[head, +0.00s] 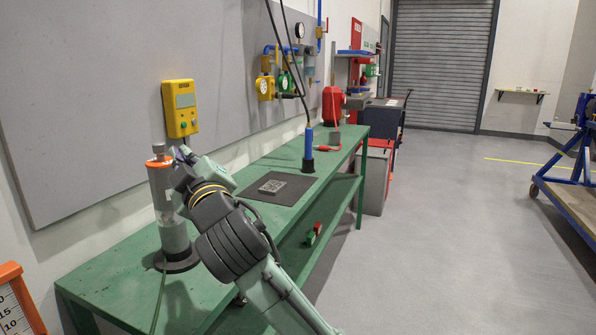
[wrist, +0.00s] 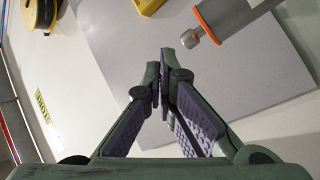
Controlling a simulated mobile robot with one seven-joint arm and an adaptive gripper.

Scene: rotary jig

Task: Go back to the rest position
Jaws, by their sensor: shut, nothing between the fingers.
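My gripper (wrist: 159,85) is shut with nothing between its fingers in the wrist view.
The green bench (head: 120,275) carries a dark mat with a grey block (head: 272,187) and a blue-handled tool (head: 308,140) in a stand. A yellow meter (head: 180,108) hangs on the grey wall panel (head: 90,100). Open floor (head: 440,220) lies right of the bench.

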